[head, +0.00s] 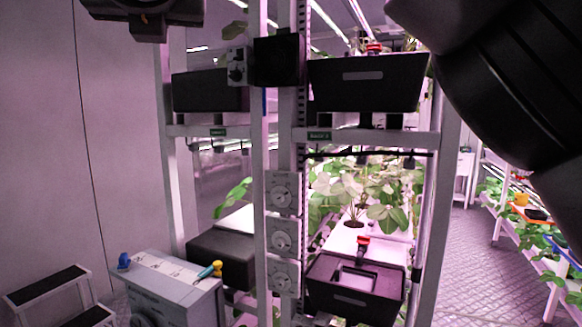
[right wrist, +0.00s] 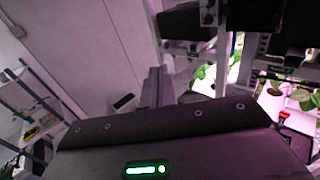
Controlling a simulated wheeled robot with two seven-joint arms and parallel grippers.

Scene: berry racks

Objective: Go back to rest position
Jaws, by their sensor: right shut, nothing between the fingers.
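A large black link of my right arm (head: 510,80) fills the upper right of the head view. Its gripper fingers do not show there, nor in the right wrist view. A dark blocky part (head: 142,14) hangs at the top left edge of the head view; I cannot tell whether it belongs to my left arm. No left gripper fingers show. In the right wrist view a wide dark panel (right wrist: 190,140) with a lit green display (right wrist: 143,170) fills the bottom; it may be part of my own body.
A metal rack (head: 285,150) stands ahead with black bins (head: 365,80) and leafy plants (head: 355,190). A grey cabinet (head: 165,285) and step stool (head: 50,295) stand lower left. Open floor (head: 470,260) shows at right, beside another plant rack (head: 530,235).

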